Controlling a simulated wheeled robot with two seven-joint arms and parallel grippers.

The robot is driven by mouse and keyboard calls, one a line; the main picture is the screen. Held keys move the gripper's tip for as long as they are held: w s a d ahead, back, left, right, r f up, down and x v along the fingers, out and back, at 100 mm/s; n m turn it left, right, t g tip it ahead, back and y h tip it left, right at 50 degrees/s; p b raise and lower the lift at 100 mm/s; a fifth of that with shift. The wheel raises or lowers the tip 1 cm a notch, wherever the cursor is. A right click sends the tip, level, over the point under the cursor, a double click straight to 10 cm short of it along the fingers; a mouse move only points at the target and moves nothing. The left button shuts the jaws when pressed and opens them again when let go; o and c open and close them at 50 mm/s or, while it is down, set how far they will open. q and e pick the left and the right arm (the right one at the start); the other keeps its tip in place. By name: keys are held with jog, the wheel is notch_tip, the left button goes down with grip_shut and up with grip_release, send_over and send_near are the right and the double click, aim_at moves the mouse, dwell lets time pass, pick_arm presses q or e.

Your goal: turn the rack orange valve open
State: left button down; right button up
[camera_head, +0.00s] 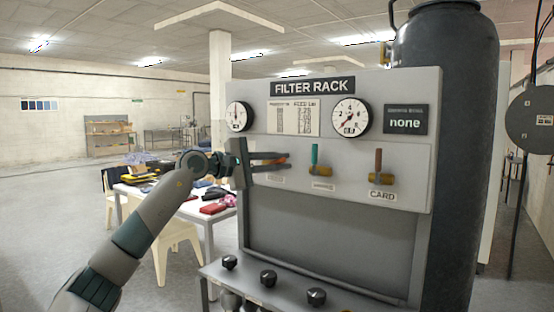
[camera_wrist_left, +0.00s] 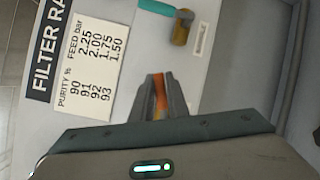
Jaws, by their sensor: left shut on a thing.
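The filter rack (camera_head: 340,225) is a grey panel with a row of valves. My left gripper (camera_head: 287,160) reaches in from the left and is shut on the orange valve handle (camera_head: 281,163) at the row's left end. The left wrist view shows the orange handle (camera_wrist_left: 159,92) between the two fingers, lying sideways across the panel, unlike its upright neighbours. The fingers hide most of this valve's body. My right gripper is not in view.
A teal-handled valve (camera_head: 315,158) stands close right of my left fingertips, with a brown-handled valve (camera_head: 378,164) further right. Two gauges are above. A shelf with black knobs (camera_head: 268,278) juts out below. A dark tank (camera_head: 450,120) stands behind, and a cluttered table (camera_head: 190,207) at left.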

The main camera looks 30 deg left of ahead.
pick_arm(q)
jog(key=f+m, duration=0.1)
jog(key=f+m+g+y, duration=0.1)
jog(key=m, duration=0.1)
jog(key=shift+d, duration=0.2)
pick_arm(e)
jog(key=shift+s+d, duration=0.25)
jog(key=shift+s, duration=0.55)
pick_arm(q)
jog(key=shift+f+m, duration=0.1)
jog(key=shift+m, duration=0.2)
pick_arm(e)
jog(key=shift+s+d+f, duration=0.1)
pick_arm(q)
jog(key=c, duration=1.7)
grip_release()
jog(key=shift+s+a, duration=0.1)
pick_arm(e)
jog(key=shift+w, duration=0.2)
